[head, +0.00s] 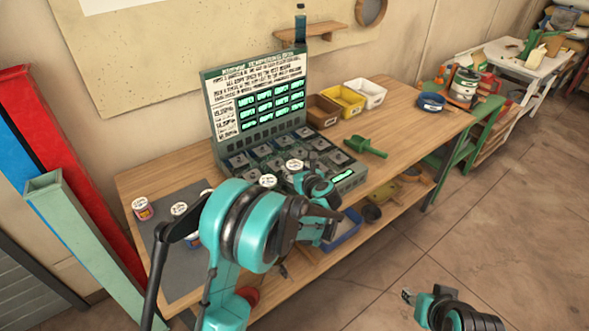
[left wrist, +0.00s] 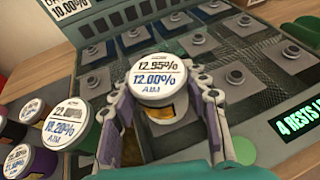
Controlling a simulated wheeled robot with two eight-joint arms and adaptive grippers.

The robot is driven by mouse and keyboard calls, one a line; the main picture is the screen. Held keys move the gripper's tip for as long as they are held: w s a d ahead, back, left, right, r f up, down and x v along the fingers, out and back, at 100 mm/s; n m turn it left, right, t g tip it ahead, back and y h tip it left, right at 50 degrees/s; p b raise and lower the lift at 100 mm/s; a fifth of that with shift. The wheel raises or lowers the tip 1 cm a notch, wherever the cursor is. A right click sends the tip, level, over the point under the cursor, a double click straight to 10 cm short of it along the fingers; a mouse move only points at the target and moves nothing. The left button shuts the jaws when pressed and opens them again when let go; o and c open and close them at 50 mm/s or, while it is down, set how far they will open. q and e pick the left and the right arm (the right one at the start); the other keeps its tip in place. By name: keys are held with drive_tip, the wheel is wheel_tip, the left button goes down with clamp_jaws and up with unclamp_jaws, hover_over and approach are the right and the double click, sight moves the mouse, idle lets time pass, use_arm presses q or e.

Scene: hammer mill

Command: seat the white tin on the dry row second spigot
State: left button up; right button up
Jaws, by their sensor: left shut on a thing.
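My left gripper (left wrist: 160,118) is shut on a tin with a white lid (left wrist: 158,78) marked 12.95% and 12.00%, with some yellow on its side. It holds the tin upright over the spigot panel (head: 345,181); whether the tin touches the panel I cannot tell. Bare spigots show in the left wrist view: a back row with one spigot (left wrist: 145,33), and nearer ones right of the tin, such as this spigot (left wrist: 236,76). The spot under the tin is hidden. My right gripper (head: 407,296) is at the lower right, away from the bench, its fingers too small to read.
Other lidded tins (left wrist: 65,123) stand close left of the held tin. More tins (head: 142,208) stand around the grey mat (head: 180,270). A lettered board (head: 262,90) rises behind the panel. A green scoop (head: 365,146) and small bins (head: 344,98) lie to the right.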

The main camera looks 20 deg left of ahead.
use_arm(q)
drive_tip(key=shift+f+b, duration=0.55)
drive_tip(key=shift+f, duration=0.15)
drive_tip(key=o, duration=1.3)
drive_tip(key=shift+o, duration=0.2)
drive_tip(key=v, duration=1.2)
drive_tip(key=shift+s, duration=0.1)
wheel_tip(320, 180, up, 8)
drive_tip(key=p, duration=0.6)
